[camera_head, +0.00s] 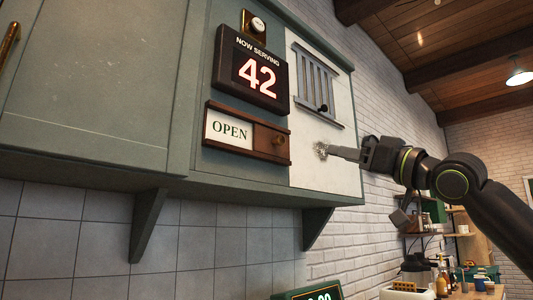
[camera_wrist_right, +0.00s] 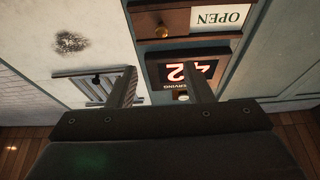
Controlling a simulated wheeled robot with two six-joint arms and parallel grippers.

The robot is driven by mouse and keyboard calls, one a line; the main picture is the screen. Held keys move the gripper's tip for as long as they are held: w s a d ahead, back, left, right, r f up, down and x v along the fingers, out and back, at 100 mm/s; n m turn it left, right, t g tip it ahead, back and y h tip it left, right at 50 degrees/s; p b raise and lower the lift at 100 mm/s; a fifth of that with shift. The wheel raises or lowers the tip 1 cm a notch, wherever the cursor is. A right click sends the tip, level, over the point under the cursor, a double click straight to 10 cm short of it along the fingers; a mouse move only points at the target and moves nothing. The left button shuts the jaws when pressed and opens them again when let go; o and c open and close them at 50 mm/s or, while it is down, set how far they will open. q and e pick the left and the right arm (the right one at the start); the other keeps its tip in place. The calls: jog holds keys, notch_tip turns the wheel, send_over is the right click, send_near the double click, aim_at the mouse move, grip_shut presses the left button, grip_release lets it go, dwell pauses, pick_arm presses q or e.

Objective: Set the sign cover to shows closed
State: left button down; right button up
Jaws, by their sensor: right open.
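The sign (camera_head: 246,133) is a brown wooden frame on the green cabinet front, and it shows OPEN on a white panel (camera_head: 230,130). Its sliding wooden cover (camera_head: 270,138) with a round knob (camera_head: 278,140) sits at the right end. In the right wrist view the sign appears upside down, with the knob (camera_wrist_right: 162,31) and the OPEN panel (camera_wrist_right: 216,17) at the top. My right gripper (camera_head: 333,152) is open and empty, to the right of the sign and apart from the knob. My left gripper is not in view.
A NOW SERVING display (camera_head: 257,76) reading 42 hangs above the sign, with a small round button (camera_head: 257,24) over it. A slatted vent (camera_head: 316,84) with a dark knob is at upper right. A grey smudge (camera_head: 321,150) marks the white panel near my right fingertips.

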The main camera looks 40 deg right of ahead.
jog(key=p, duration=0.9)
send_near(282, 140)
jog(key=p+x, duration=0.3)
jog(key=p, duration=0.2)
jog(key=p+x, duration=0.3)
jog(key=p, duration=0.3)
jog(key=shift+w+d+r+p, duration=0.15)
jog(key=shift+r+p, duration=0.15)
jog(key=shift+r, duration=0.15)
jog(key=shift+w+r+p, duration=0.1)
jog(key=shift+w+p, duration=0.8)
jog(key=shift+p, duration=0.25)
jog(key=shift+c, duration=0.4)
grip_shut()
